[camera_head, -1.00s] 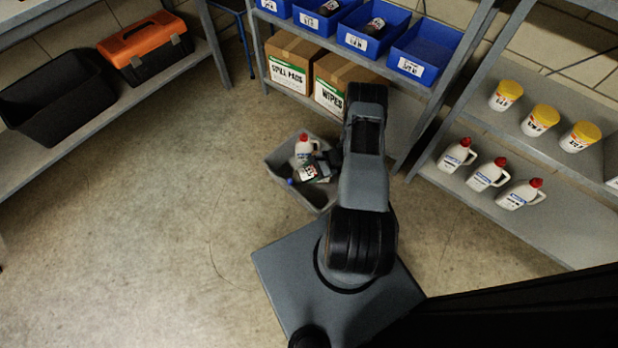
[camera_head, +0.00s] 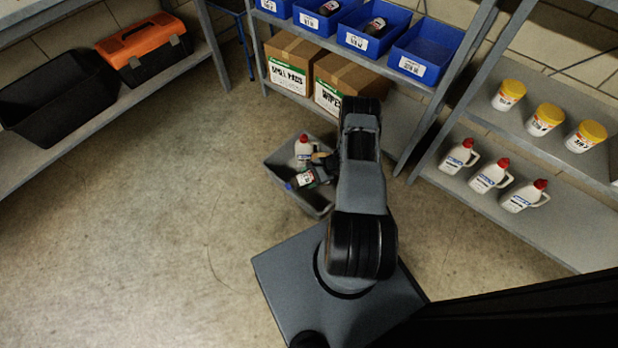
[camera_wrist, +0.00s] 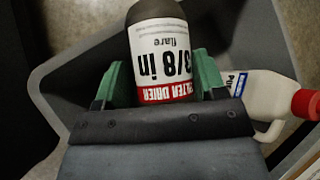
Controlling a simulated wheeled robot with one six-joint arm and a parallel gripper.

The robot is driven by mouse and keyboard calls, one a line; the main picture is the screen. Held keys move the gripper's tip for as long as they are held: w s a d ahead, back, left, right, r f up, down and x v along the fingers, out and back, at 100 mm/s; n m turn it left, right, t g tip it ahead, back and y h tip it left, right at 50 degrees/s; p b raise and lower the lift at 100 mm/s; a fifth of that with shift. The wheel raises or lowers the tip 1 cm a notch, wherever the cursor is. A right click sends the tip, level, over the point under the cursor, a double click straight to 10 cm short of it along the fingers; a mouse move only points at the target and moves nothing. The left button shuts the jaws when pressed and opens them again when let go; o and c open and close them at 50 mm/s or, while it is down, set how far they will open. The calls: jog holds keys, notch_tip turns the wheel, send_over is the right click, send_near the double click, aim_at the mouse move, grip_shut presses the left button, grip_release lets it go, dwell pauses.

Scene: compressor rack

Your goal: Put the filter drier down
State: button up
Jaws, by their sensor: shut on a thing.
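The filter drier (camera_wrist: 160,50) is a dark cylinder with a white and red label reading 3/8 in flare. My gripper (camera_wrist: 158,75) has its green fingers on both sides of the drier and is shut on it. In the head view the drier (camera_head: 304,179) is over or inside the grey tote (camera_head: 278,171); whether it touches the bottom cannot be told. The tote's walls surround it in the wrist view (camera_wrist: 60,80).
A blue-ended item (camera_head: 289,186) shows in the tote near the drier. Behind stand a shelf with cardboard boxes (camera_head: 290,75) and blue bins (camera_head: 425,55). White bottles (camera_head: 490,177) and yellow-lidded tubs (camera_head: 545,120) line the right shelf. The floor at left is clear.

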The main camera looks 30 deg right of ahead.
jog(key=shift+f+b, duration=0.45)
jog(key=o, duration=1.2)
jog(key=shift+r, duration=0.15)
jog(key=shift+r+p, duration=0.3)
jog(key=shift+p, duration=0.2)
jog(key=p+v, duration=0.3)
jog(key=v, duration=0.9)
jog(key=shift+r+p, duration=0.2)
jog(key=shift+p, duration=0.15)
jog(key=shift+r, duration=0.1)
